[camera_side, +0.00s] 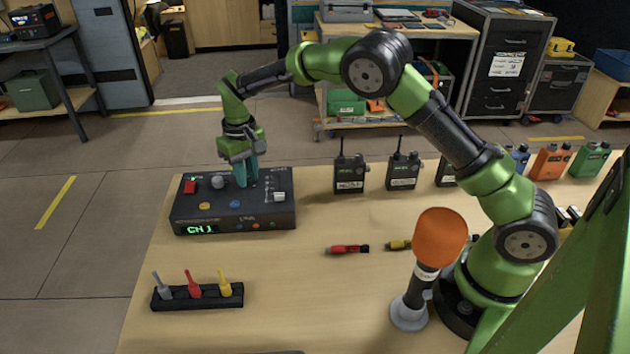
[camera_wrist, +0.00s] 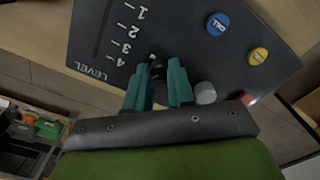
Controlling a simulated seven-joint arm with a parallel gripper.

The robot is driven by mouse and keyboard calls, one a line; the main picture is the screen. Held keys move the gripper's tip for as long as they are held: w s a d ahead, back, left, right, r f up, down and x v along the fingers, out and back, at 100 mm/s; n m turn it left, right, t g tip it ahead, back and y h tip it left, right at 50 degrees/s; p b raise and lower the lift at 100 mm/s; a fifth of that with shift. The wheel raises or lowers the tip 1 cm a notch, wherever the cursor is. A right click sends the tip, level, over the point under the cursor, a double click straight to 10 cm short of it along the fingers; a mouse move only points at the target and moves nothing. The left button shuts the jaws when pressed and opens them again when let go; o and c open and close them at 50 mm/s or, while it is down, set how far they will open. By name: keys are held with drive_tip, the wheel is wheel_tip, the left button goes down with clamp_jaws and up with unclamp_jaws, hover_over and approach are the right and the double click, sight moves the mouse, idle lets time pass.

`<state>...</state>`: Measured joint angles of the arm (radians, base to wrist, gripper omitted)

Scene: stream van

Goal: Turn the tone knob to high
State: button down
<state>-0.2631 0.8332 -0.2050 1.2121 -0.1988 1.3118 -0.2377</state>
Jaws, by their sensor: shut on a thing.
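A black control box (camera_side: 185,213) stands on the table at the left, its green display (camera_side: 201,230) reading "CH 1". My gripper (camera_side: 247,184) points down over the box's back middle. In the wrist view my gripper's teal fingers (camera_wrist: 159,78) are shut on a small dark knob or slider cap (camera_wrist: 158,67), mostly hidden between them, near the "4" of the printed LEVEL scale (camera_wrist: 113,42). A grey round knob (camera_wrist: 204,93) is just beside the fingers, apart from them; it also shows in the side view (camera_side: 217,182). A white knob (camera_side: 280,197) is at the box's right. No tone label is readable.
The box also has a red switch (camera_side: 190,186), a yellow button (camera_side: 204,205) and a blue button (camera_side: 235,204).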

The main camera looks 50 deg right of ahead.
drive_tip(key=m, duration=0.4)
drive_tip(key=shift+m, duration=0.3)
drive_tip(key=m, duration=0.4)
drive_tip(key=shift+m, duration=0.3)
drive_tip(key=m, duration=0.4)
drive_tip(key=shift+m, duration=2)
drive_tip(key=c, duration=1)
unclamp_jaws()
wheel_tip(320, 180, up, 17)
